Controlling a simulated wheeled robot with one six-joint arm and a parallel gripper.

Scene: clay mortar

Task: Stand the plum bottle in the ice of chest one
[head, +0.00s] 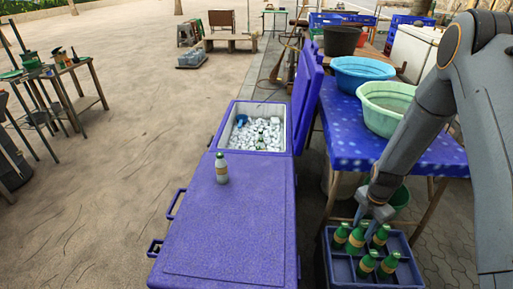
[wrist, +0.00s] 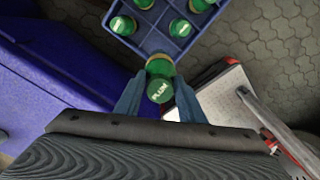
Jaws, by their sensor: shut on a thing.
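My gripper (head: 375,212) is low at the right in the head view, over the blue crate (head: 375,284). In the wrist view, its two fingers (wrist: 158,92) are shut on a green-capped bottle marked PLUM (wrist: 159,90). The plum bottle is seen from above, overlapping the crate's corner; I cannot tell whether its base is clear of the crate. A purple chest (head: 235,104) stands open at the centre, filled with white ice (head: 248,138). A green-necked bottle (head: 260,139) and a blue item (head: 241,120) are in the ice. No chest number is readable.
The raised lid (head: 306,95) borders the ice on the right. A blue table (head: 345,140) with basins (head: 388,104) stands beyond it. Several green bottles (wrist: 123,25) are in the crate.

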